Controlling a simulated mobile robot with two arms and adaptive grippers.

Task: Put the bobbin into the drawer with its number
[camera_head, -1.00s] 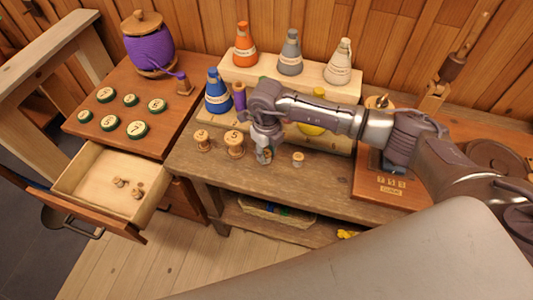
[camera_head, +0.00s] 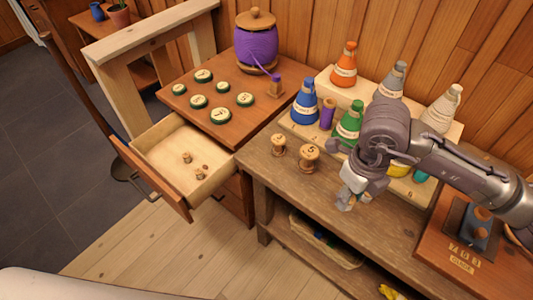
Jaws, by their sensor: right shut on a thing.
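My right gripper (camera_head: 347,199) is over the front part of the workbench, shut on a small bobbin (camera_head: 345,205). The fingers hide most of this bobbin, and its number cannot be read. An open wooden drawer (camera_head: 150,147) juts out from the cabinet at the left, with a few small bobbins (camera_head: 198,174) lying in it. Two wooden bobbins stand on the bench left of the gripper: a smaller one (camera_head: 278,145) and a larger one marked 5 (camera_head: 309,158). Another small bobbin (camera_head: 366,197) shows just right of the fingers. My left gripper is not in view.
The cabinet top (camera_head: 215,80) carries several round green-rimmed number discs and a big purple thread spool (camera_head: 256,42). Several coloured cones, including a blue one (camera_head: 304,101), stand on a pale stepped rack behind the gripper. A basket (camera_head: 325,240) sits under the bench.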

